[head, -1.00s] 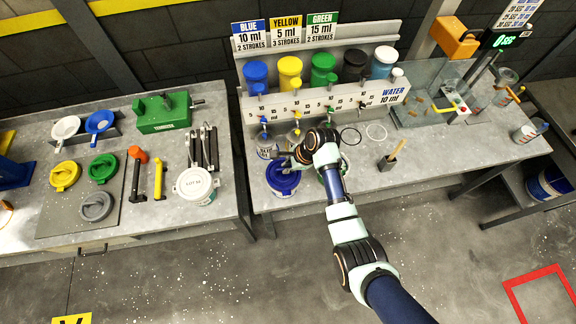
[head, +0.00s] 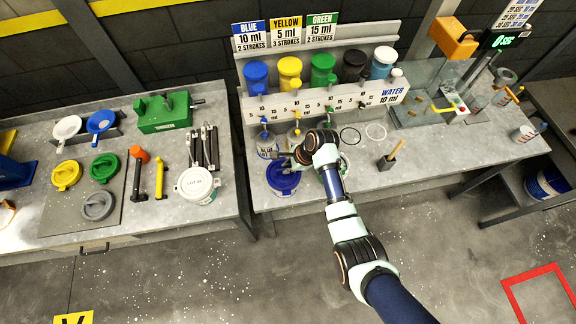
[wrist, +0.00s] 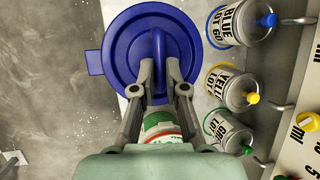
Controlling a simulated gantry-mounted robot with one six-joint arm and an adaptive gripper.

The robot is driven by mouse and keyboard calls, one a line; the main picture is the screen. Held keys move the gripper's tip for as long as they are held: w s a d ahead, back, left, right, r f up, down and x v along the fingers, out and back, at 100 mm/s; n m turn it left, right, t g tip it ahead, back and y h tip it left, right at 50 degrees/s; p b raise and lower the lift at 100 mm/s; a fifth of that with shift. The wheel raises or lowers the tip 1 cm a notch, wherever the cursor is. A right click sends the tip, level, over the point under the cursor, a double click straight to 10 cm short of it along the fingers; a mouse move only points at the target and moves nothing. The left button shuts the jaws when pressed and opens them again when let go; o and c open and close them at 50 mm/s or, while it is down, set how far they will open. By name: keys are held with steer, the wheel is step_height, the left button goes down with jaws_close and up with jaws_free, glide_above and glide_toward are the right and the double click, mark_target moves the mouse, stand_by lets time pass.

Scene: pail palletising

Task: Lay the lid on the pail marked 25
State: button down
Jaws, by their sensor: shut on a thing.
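A round blue lid (wrist: 152,55) with a raised upright handle and a side tab fills the upper middle of the wrist view. My gripper (wrist: 160,72) is shut on the lid's handle. In the head view the blue lid (head: 283,178) is at the front edge of the middle bench, just left of my gripper (head: 291,156). What is directly under the lid is mostly hidden, and I cannot tell whether it touches a pail. No mark 25 is readable. A container with a green and white label (wrist: 160,124) shows between my gripper's fingers, partly hidden.
Labelled tins, blue (wrist: 241,22), yellow (wrist: 232,86) and green (wrist: 227,130), stand close to the lid's right in the wrist view. Behind them is the dispenser rack (head: 325,105). A white-lidded pail (head: 197,185) stands on the left bench. A brush holder (head: 391,160) stands right of my arm.

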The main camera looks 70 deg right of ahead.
steer(key=shift+f, duration=0.1)
stand_by(0.6)
steer(key=c, duration=1.1)
jaws_free()
steer(key=o, duration=0.5)
steer(key=shift+o, duration=0.2)
steer(key=shift+p, duration=0.35)
step_height(320, 180, up, 7)
steer(key=p, duration=0.7)
steer(key=shift+p, duration=0.4)
